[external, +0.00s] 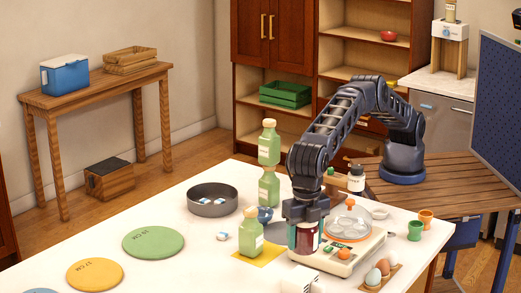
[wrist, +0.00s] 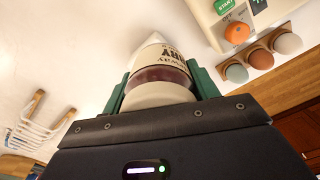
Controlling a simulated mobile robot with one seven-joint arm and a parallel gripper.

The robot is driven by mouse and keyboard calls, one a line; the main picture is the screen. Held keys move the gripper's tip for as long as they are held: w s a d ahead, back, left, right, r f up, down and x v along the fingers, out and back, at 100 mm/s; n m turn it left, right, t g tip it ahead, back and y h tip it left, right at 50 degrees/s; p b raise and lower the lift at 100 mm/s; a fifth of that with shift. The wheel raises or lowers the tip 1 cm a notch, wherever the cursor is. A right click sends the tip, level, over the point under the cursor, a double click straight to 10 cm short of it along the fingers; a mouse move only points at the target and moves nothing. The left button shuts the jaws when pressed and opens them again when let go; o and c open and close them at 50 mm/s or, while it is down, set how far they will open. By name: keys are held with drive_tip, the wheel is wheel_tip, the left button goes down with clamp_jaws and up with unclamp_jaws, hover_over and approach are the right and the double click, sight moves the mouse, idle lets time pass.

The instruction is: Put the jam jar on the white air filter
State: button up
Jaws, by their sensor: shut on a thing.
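The jam jar (external: 305,239), with dark red contents and a pale label, is held upright by my gripper (external: 306,228) at the front of the white table. In the wrist view, the green fingers of my gripper (wrist: 162,84) are shut on both sides of the jar (wrist: 165,74), below its cream lid. Whether the jar touches the table cannot be told. A white slotted thing (external: 301,279) stands at the table's front edge; it may be the air filter. A white ribbed thing with wooden ends (wrist: 35,124) shows at the left in the wrist view.
A grey pan (external: 212,205) and round mats (external: 153,243) lie left.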

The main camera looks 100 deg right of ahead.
sight(304, 253)
drive_tip(key=shift+f, duration=2.65)
drive_tip(key=shift+f, duration=0.15)
drive_tip(key=o, duration=1.4)
drive_tip(key=shift+c, duration=0.2)
wheel_tip(304, 253, up, 12)
drive_tip(key=shift+f, duration=0.2)
drive_tip(key=shift+r, duration=0.3)
